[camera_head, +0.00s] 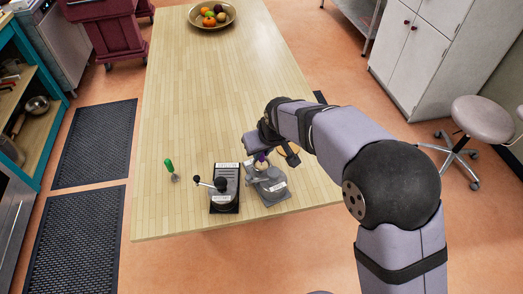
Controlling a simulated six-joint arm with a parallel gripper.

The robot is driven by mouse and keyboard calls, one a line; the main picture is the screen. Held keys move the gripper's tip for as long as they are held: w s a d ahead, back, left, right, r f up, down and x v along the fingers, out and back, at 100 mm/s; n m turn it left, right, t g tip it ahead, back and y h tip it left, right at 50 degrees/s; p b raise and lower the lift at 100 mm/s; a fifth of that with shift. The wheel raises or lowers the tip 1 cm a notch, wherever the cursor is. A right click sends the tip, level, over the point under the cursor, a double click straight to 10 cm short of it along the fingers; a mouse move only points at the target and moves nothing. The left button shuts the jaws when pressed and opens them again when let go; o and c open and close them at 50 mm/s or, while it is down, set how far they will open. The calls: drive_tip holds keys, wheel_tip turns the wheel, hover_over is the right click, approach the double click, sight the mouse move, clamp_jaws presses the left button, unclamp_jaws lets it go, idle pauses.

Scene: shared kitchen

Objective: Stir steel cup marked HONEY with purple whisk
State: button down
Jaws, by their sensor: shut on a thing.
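The purple whisk (260,157) shows as a small purple patch just under my gripper (262,147), which is shut on it. The whisk's lower end is hidden. Directly below is a grey steel vessel (267,184) with white labels, near the table's front edge. The whisk is over or in it; I cannot tell how deep. The label text is too small to read, so I cannot confirm which vessel is marked HONEY. My fingers are small and partly hidden by the wrist.
A dark device (223,190) with a black-knobbed lever and white labels stands just left of the vessel. A green-handled tool (169,167) is farther left. A fruit bowl (224,25) sits at the table's far end. The middle of the wooden table (205,90) is clear.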

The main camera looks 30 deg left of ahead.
drive_tip(key=shift+r+p, duration=2.65)
drive_tip(key=shift+r, duration=0.9)
drive_tip(key=w+d+f+m+t+h, duration=0.1)
drive_tip(key=w+d+m, duration=0.3)
drive_tip(key=d, duration=0.8)
drive_tip(key=w+d+m+h, duration=0.1)
drive_tip(key=w+d+m, duration=0.1)
drive_tip(key=w+d, duration=0.65)
drive_tip(key=s+d+f+m+t+h, duration=0.1)
drive_tip(key=s+d+m, duration=0.2)
drive_tip(key=d, duration=0.9)
drive_tip(key=s+d+f+m+h, duration=0.1)
drive_tip(key=s+d+m, duration=0.15)
drive_tip(key=d, duration=0.95)
drive_tip(key=s+f, duration=0.4)
drive_tip(key=shift+s+f, duration=0.2)
drive_tip(key=shift+f, duration=0.05)
